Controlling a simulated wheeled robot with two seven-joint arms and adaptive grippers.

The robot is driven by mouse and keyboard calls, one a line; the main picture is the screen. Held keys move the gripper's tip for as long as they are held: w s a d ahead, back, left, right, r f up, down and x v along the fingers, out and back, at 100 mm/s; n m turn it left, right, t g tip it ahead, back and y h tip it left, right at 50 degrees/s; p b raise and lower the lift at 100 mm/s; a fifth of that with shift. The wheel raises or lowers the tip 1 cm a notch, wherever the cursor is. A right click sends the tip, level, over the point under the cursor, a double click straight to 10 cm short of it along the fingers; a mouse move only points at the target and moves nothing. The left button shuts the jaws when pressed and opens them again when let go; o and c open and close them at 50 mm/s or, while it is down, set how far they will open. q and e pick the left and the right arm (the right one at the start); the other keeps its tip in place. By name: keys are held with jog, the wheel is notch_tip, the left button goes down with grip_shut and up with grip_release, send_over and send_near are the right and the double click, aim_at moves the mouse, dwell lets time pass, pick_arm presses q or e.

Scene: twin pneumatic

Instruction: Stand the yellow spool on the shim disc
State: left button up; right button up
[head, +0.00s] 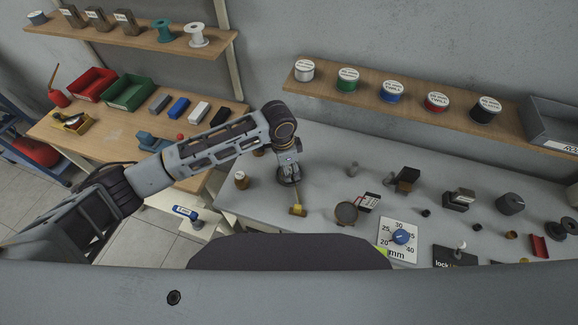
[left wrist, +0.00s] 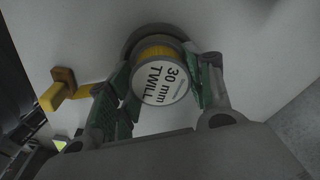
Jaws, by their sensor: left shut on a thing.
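The yellow spool (left wrist: 160,82) has a white end face reading "30 mm TWILL", with yellow winding along its edge. My left gripper (left wrist: 163,88) is shut on it, with green-padded fingers on either side. A dark round disc (left wrist: 133,38), which looks like the shim disc, shows behind the spool in the left wrist view. I cannot tell whether the spool touches it. In the head view my left gripper (head: 289,179) points down over the grey bench, with a dark round edge (head: 281,183) below it. The spool is mostly hidden there. My right gripper is not in view.
A yellow block with a stem (head: 298,210) lies just in front of the gripper. Several small parts crowd the bench's right side.

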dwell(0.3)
pick_arm(q)
jog(key=o, duration=1.2)
jog(key=shift+f, duration=0.1)
notch_tip(320, 180, up, 12)
jog(key=a+b, duration=0.1)
jog(key=shift+s+a, duration=0.15)
